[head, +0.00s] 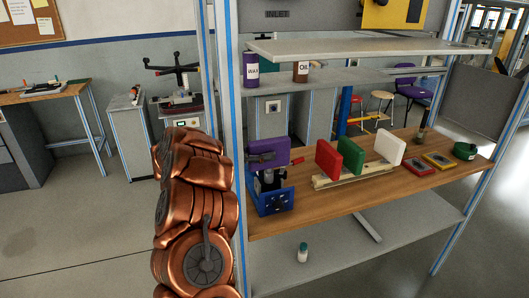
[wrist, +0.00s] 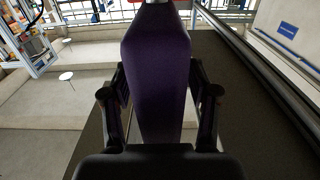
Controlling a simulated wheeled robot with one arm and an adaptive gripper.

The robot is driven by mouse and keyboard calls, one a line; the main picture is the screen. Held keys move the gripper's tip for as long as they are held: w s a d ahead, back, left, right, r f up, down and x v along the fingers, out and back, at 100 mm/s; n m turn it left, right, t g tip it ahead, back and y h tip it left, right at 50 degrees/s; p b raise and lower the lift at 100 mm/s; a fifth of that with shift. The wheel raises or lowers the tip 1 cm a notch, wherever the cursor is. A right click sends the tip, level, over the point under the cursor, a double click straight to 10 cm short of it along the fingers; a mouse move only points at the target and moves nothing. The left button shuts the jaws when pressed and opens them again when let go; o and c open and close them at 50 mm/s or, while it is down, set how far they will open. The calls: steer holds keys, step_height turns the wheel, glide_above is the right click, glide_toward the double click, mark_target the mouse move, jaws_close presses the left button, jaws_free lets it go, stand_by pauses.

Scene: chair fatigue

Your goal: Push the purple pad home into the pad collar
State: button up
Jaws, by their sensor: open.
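The purple pad (head: 281,147) is at the blue fixture (head: 270,200) on the left end of the wooden bench. In the wrist view the pad (wrist: 157,80) fills the middle and points away from the camera. My gripper (wrist: 158,95) is open, with one dark finger on each side of the pad; whether either finger touches it I cannot tell. In the head view my gripper is hard to make out against the dark parts above the fixture. The pad collar cannot be told apart from the fixture, and how deep the pad sits is not clear.
A wooden rack (head: 323,183) right of the fixture holds red (head: 327,159), green (head: 351,155) and white (head: 385,149) pads. A shelf (head: 350,77) hangs above; a frame post (head: 229,130) stands left.

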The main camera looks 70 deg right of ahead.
steer(key=v, duration=1.2)
stand_by(0.5)
